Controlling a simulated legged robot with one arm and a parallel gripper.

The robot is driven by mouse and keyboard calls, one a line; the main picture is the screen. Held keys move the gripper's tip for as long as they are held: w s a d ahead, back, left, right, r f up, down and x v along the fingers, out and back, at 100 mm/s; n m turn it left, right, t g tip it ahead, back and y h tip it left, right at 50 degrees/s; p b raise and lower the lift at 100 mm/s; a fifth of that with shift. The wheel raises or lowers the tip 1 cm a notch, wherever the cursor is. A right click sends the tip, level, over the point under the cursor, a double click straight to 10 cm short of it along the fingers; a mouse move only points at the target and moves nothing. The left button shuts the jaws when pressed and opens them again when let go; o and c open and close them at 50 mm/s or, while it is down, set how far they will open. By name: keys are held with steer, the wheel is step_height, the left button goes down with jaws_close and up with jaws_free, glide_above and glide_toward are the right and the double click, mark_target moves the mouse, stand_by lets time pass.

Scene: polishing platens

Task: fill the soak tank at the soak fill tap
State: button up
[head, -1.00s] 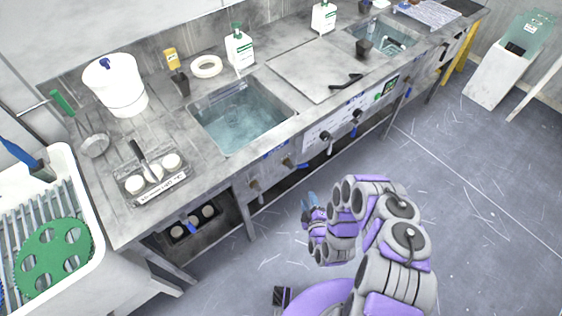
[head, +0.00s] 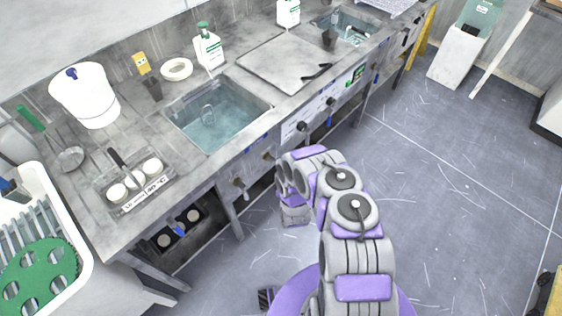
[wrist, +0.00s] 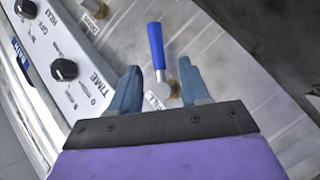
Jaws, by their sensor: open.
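In the wrist view a tap with a blue lever (wrist: 156,45) and a silver hub sticks out of the bench front. A partly covered label beside it seems to read "FILL". My gripper (wrist: 160,84) is open, its two blue-grey fingers on either side of the tap's lower end; I cannot tell whether they touch it. In the head view my gripper is hidden behind my arm near the bench front. A large basin (head: 190,138) with clear water is set in the bench above brass taps (head: 238,183). I cannot tell whether this basin is the soak tank.
Black HEAT and TIME knobs (wrist: 64,69) sit left of the tap in the wrist view. A smaller basin (head: 345,22) lies farther along the bench. A white bucket (head: 85,98) and bottles (head: 208,48) stand on top. The floor (head: 440,170) at right is clear.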

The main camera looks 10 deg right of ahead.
steer(key=x, duration=0.2)
steer(key=b+x, duration=0.1)
steer(key=x, duration=0.2)
steer(key=d+b+x, duration=0.1)
steer(key=x, duration=0.1)
steer(key=shift+w+f, duration=0.1)
steer(key=shift+w, duration=0.2)
steer(key=shift+w+a, duration=0.2)
steer(key=shift+w, duration=0.1)
steer(key=shift+a, duration=0.3)
steer(key=shift+d, duration=0.35)
steer(key=c, duration=0.7)
steer(key=shift+a, duration=0.15)
jaws_close()
